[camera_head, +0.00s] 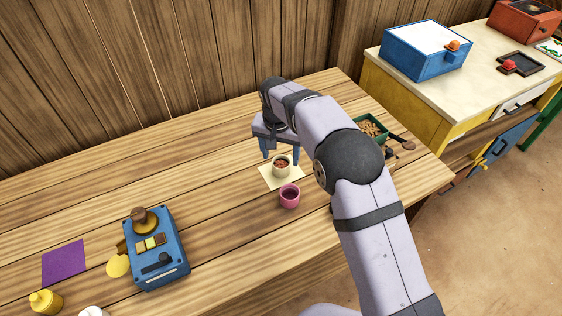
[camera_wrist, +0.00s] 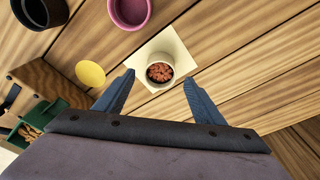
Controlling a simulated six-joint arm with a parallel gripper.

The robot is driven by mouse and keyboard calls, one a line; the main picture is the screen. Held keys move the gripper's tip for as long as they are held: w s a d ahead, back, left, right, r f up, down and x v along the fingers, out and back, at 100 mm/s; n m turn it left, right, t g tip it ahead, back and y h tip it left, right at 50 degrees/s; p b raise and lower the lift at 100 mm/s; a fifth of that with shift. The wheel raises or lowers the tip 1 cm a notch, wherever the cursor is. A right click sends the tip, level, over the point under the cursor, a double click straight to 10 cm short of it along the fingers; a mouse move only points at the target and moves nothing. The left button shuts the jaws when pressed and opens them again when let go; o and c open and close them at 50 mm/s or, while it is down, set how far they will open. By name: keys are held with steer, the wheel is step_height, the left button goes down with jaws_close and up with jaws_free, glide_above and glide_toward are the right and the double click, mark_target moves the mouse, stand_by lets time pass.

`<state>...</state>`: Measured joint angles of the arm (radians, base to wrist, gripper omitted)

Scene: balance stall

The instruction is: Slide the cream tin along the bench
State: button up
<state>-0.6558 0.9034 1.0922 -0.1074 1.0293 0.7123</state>
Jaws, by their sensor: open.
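The cream tin (camera_head: 282,172) is a small round pot with reddish-brown bits inside. It stands upright on a pale cream square (camera_head: 266,180) on the wooden bench. In the wrist view the tin (camera_wrist: 160,85) is seen from above, between and slightly beyond the fingertips. My gripper (camera_head: 280,150) is open, its two blue fingers spread at the back side of the tin. In the wrist view my gripper (camera_wrist: 158,78) has a finger on either side, with gaps to the tin. I cannot tell how high the fingertips are above the bench.
A pink cup (camera_head: 289,198) stands just in front of the tin. The wrist view also shows a dark cup (camera_wrist: 38,12) and a yellow disc (camera_wrist: 90,74). A green box (camera_head: 381,136) of nuts is right of my arm. A blue scale (camera_head: 158,272) stands left; bench between is clear.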

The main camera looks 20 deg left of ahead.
steer(key=shift+s+r, duration=0.2)
steer(key=shift+r, duration=0.95)
steer(key=s+d+r+g, duration=0.1)
steer(key=s+d+r, duration=0.15)
steer(key=d, duration=0.75)
steer(key=s+d+r, duration=0.2)
steer(key=s+d, duration=0.2)
steer(key=d, duration=0.6)
steer(key=s+d+f, duration=0.1)
steer(key=s+d, duration=0.5)
steer(key=s, duration=0.3)
steer(key=s+d+f+p, duration=0.1)
steer(key=s+d, duration=0.6)
steer(key=s, duration=0.2)
steer(key=shift+d+f+g+p, duration=0.15)
steer(key=shift+f+g+p, duration=0.15)
steer(key=shift+f+g, duration=0.1)
